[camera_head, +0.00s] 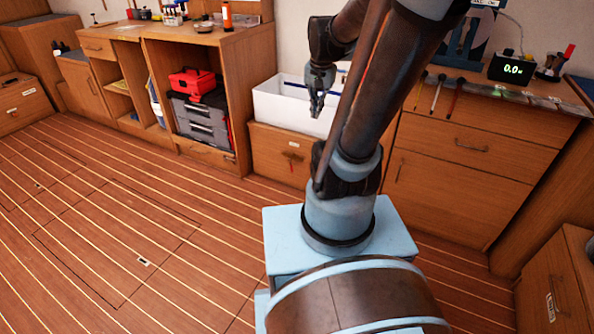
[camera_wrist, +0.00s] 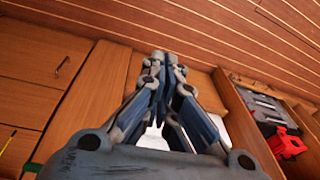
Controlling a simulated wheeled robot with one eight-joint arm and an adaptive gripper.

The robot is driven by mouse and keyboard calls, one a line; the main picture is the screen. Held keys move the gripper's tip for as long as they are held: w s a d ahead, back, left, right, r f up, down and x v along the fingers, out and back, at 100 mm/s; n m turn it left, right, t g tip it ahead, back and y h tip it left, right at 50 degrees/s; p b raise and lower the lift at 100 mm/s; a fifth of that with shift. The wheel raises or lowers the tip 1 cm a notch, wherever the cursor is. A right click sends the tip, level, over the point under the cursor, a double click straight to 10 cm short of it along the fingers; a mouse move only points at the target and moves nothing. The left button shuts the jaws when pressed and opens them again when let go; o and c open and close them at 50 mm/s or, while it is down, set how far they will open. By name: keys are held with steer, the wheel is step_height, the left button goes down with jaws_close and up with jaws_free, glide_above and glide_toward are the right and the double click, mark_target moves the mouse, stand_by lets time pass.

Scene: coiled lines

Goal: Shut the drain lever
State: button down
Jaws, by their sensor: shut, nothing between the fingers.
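A white open basin (camera_head: 282,107) sits in the wooden cabinet unit (camera_head: 262,150) at the middle. A small red and white fitting (camera_head: 292,156) on the cabinet front below the basin may be the drain lever. It is too small to tell its position. My gripper (camera_head: 316,112) points down above the basin, up and to the right of the fitting, apart from it. In the wrist view its fingers (camera_wrist: 164,56) are together at the tips and empty. Part of the basin (camera_wrist: 154,137) shows behind them; the fitting cannot be made out there.
A shelf left of the basin holds a red toolbox (camera_head: 193,82) on grey cases (camera_head: 203,122). Drawers (camera_head: 465,168) stand right, with tools and a display (camera_head: 511,69) on the counter. The plank floor (camera_head: 110,215) is clear in front and left.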

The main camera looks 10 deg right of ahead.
mark_target(291, 166)
steer(key=w+f+m, duration=0.4)
steer(key=w, duration=0.6)
steer(key=w+d+f+m, duration=0.1)
steer(key=w+f+m, duration=0.25)
steer(key=w, duration=0.55)
steer(key=w+f+m, duration=0.4)
steer(key=w+f, duration=0.1)
steer(key=w, duration=0.5)
steer(key=w+f+m, duration=0.3)
steer(key=w+f, duration=0.1)
steer(key=f, duration=1.1)
steer(key=w+f+m, duration=0.4)
steer(key=w+f, duration=0.1)
steer(key=f, duration=1)
steer(key=w+a+f+m+g, duration=0.1)
steer(key=w+f+m, duration=0.2)
steer(key=f, duration=1.3)
steer(key=shift+w, duration=1.25)
steer(key=shift+f, duration=0.1)
